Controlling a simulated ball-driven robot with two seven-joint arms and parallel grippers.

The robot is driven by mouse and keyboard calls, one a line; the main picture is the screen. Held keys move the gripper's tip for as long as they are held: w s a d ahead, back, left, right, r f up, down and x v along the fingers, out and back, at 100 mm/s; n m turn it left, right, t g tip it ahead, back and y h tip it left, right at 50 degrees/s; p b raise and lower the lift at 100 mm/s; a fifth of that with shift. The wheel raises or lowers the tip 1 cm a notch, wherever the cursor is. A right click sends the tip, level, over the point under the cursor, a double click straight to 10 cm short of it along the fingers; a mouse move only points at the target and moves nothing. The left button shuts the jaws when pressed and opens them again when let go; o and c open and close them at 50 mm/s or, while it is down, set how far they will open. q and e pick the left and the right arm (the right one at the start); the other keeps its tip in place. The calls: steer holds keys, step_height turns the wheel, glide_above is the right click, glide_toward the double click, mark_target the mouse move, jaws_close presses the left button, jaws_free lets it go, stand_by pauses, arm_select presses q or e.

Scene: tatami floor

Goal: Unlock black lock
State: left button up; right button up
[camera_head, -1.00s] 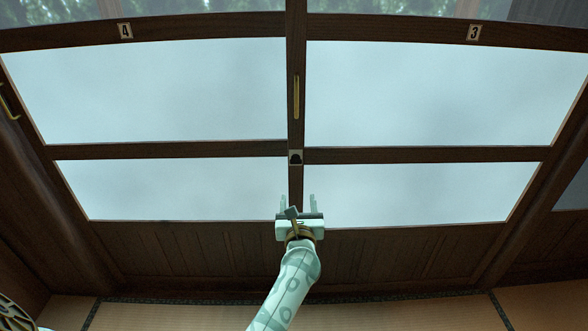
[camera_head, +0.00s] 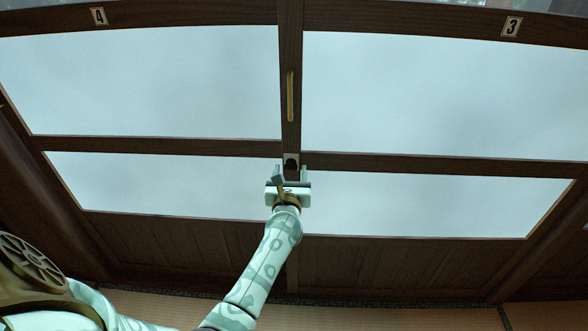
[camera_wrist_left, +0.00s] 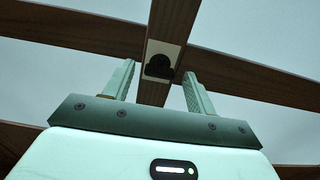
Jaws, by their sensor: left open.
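The black lock (camera_head: 291,164) sits on a small pale plate on the dark wooden post between the two door panels, where the post meets the crossbar. In the left wrist view the lock (camera_wrist_left: 159,66) is a rounded black piece lying between and beyond my fingertips. My left gripper (camera_head: 291,171) is open, with its two fingers pointing up at the post, just below and around the lock in the picture. I cannot see contact between the fingers and the lock. My right gripper is not in view.
A yellow vertical handle (camera_head: 291,96) is on the post above the lock. Wooden boards (camera_head: 390,265) run along the bottom, above the tatami (camera_head: 400,315).

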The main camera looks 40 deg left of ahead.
arm_select(q)
steer(key=shift+c, duration=0.3)
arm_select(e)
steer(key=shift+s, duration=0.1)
arm_select(q)
steer(key=c, duration=0.9)
steer(key=shift+m, duration=0.4)
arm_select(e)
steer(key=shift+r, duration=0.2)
arm_select(q)
steer(key=m+p, duration=0.2)
steer(key=m, duration=0.1)
steer(key=shift+r, duration=0.15)
steer(key=m+p, duration=0.2)
steer(key=m, duration=0.3)
steer(key=m+p, duration=0.2)
steer(key=m, duration=0.3)
steer(key=shift+m, duration=0.4)
steer(key=shift+m+p, duration=0.5)
steer(key=shift+m, duration=1.2)
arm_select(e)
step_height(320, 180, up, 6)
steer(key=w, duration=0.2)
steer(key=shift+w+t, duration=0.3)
arm_select(q)
steer(key=shift+f, duration=0.2)
